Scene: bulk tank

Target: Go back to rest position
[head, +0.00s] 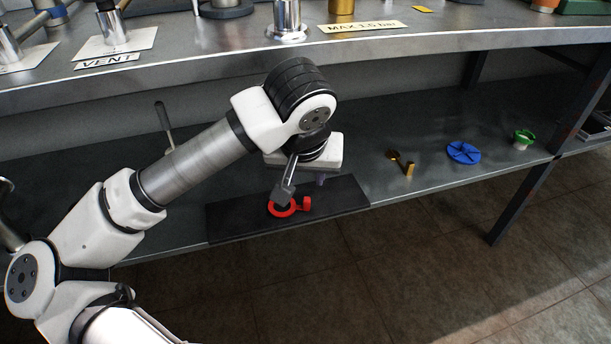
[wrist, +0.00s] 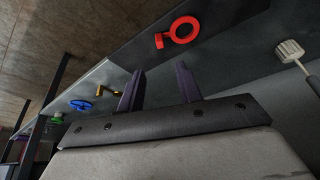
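My gripper (head: 301,190) is low over the shelf in the head view, at the end of my bent arm. In the wrist view its two dark fingers (wrist: 159,68) stand apart with nothing between them. A red ring with a small knob (head: 305,204) lies on a dark mat (head: 232,222) at the shelf's front edge. One finger covers part of the ring in the head view. In the wrist view the red ring (wrist: 159,41) shows whole, beyond the fingertips and apart from them.
The lower shelf also holds a brass piece (head: 409,168), a blue disc (head: 463,152), a green-and-white piece (head: 523,139) and a brush-like tool (head: 164,122). The upper bench (head: 440,38) runs above and behind my arm. A dark leg (head: 540,160) stands right. Floor lies in front.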

